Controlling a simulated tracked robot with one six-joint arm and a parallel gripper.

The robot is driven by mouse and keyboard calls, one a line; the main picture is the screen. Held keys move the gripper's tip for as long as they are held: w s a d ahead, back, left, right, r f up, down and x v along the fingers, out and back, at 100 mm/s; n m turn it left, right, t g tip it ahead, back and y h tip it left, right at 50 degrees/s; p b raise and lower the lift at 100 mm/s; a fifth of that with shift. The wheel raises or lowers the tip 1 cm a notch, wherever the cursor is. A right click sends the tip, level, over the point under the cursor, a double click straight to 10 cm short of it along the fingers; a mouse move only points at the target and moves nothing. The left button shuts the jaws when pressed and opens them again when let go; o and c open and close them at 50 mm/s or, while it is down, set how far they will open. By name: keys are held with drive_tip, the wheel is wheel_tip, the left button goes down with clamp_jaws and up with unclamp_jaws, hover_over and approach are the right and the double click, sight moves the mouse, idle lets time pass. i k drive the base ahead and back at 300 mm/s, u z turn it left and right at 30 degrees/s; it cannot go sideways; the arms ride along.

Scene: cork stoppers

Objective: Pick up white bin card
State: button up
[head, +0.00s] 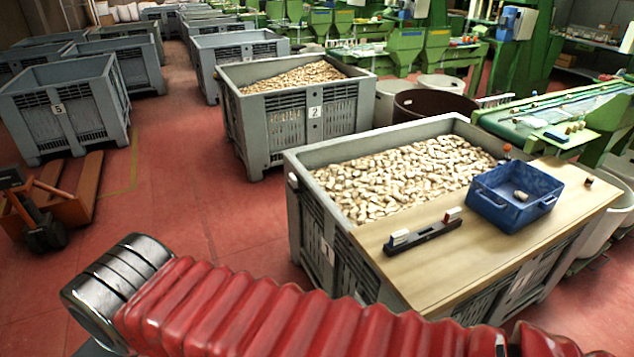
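A long black holder (424,237) lies on the wooden board (440,275) across the near side of the front bin. A small white piece (399,238) sits at its left end, and a white piece with a red part (452,214) sits at its right end. They may be cards, but they are too small to tell for sure. My red ribbed arm crosses the bottom of the head view. My gripper is not in view.
A blue tray (489,208) holding a cork (521,196) stands on the board beside the holder. The front bin (300,215) is full of corks (400,175). A green conveyor (560,110) stands behind it at the right.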

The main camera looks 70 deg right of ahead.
sight(292, 180)
drive_tip(key=z, duration=0.7)
drive_tip(key=i, duration=2.9)
drive_tip(key=z, duration=1.15)
